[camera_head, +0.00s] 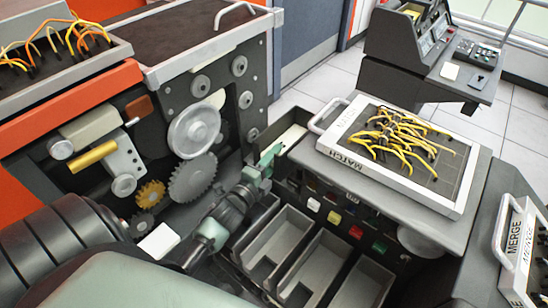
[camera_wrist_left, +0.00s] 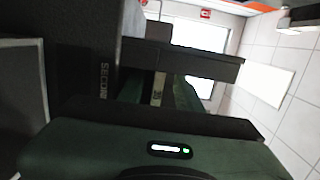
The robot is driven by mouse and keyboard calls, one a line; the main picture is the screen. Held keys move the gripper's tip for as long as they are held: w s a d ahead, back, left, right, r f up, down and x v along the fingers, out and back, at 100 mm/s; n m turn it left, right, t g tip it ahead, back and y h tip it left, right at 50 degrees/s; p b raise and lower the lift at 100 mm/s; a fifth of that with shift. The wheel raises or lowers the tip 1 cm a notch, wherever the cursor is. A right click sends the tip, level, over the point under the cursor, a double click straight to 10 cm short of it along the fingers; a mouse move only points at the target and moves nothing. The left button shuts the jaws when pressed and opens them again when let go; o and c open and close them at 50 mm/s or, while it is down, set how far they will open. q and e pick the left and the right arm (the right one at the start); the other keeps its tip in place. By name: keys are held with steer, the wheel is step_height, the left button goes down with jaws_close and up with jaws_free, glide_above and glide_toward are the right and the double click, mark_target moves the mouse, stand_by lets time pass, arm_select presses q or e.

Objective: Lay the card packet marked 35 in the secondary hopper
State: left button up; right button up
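My left gripper (camera_head: 266,157), pale green, reaches into the dark-walled hopper at the middle of the head view. In the left wrist view a narrow cream packet edge (camera_wrist_left: 157,92) with a small dark mark, too small to read surely, sits between the two green fingers, which appear closed against it. The packet's body is mostly hidden. A dark wall lettered "SECOND…" (camera_wrist_left: 104,80), the secondary hopper, stands beside the fingers. A cream surface (camera_head: 291,137) shows just beyond the fingertips in the head view; I cannot tell whether it is the packet. My right gripper is out of view.
Grey open trays (camera_head: 275,240) lie below the hopper. A plugboard marked MATCH (camera_head: 350,158) stands close on the right; another marked MERGE (camera_head: 514,240) is at the right edge. Exposed gears (camera_head: 193,178) and a handwheel (camera_head: 194,130) are close on the left.

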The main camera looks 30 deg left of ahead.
arm_select(q)
steer(key=shift+s, duration=0.15)
steer(key=shift+s+f, duration=0.15)
steer(key=shift+s, duration=0.2)
steer(key=s+b, duration=0.1)
steer(key=s, duration=0.6)
steer(key=shift+d, duration=0.15)
